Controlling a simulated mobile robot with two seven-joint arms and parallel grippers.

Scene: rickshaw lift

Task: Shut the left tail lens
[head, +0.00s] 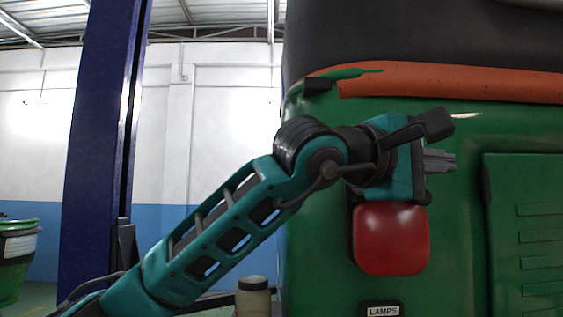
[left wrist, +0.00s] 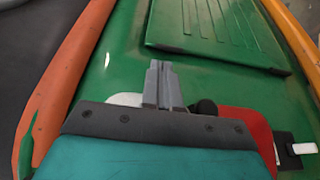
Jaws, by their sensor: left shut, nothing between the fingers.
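The left tail lens (head: 391,238) is a rounded red cover on the green rear of the rickshaw, with a dark edge on its left. My left gripper (head: 440,160) is just above it, shut and empty, with its grey fingers pointing right. In the left wrist view the shut fingers (left wrist: 160,85) are in front of the green body, and the red lens (left wrist: 250,130) shows at right, partly covered by my wrist. A white part (left wrist: 127,99) shows left of the fingers. My wrist hides the lens's upper edge, so its angle is unclear. My right gripper is out of view.
A LAMPS label (head: 382,310) is below the lens. A ribbed green panel (head: 525,230) is at right, and an orange band (head: 450,82) runs above.

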